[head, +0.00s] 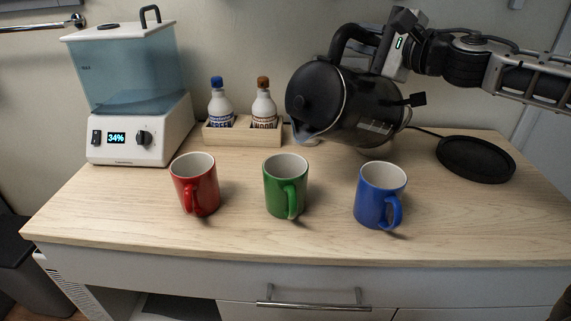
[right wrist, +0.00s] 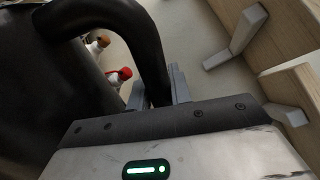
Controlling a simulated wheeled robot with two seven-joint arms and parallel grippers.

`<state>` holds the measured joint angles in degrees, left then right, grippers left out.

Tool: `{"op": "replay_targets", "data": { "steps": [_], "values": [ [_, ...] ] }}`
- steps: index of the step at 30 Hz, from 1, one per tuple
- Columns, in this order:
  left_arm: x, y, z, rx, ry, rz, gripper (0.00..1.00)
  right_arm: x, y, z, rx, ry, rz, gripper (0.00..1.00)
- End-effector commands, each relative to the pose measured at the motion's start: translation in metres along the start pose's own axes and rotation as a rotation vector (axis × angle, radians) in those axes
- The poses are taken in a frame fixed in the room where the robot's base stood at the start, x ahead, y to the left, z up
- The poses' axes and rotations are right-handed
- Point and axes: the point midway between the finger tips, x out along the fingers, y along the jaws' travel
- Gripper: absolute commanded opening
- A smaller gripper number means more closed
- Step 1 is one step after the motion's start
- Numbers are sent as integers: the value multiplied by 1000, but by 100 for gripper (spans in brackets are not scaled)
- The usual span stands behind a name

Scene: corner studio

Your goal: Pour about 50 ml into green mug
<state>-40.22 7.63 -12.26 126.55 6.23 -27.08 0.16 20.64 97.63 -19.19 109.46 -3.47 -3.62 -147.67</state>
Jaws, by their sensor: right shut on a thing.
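The green mug (head: 285,190) stands upright in the middle of the counter, between the red mug (head: 195,186) and the blue mug (head: 378,194). My right gripper (head: 385,48) is shut on the handle of the black kettle (head: 335,102), also large in the right wrist view (right wrist: 45,90). The kettle is off the counter and tilted, its spout pointing down and left, above and slightly behind the green mug's rim. I see no stream of liquid. The mug's contents cannot be made out. My left gripper is out of view.
A round black kettle base (head: 476,159) lies at the right. A white dispenser (head: 138,128) reading 34% stands at the left. Bottles with blue (head: 220,105) and brown (head: 264,106) caps stand in a wooden box (head: 224,136) behind the mugs. The counter's front strip is clear.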

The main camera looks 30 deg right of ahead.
Motion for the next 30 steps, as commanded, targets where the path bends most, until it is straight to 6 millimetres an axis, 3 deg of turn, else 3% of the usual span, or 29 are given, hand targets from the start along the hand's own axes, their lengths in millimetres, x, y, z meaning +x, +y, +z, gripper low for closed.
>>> {"op": "replay_targets", "data": {
  "steps": [30],
  "values": [
    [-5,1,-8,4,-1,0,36,0,1,25,-144,-2,-10,0]
  ]
}}
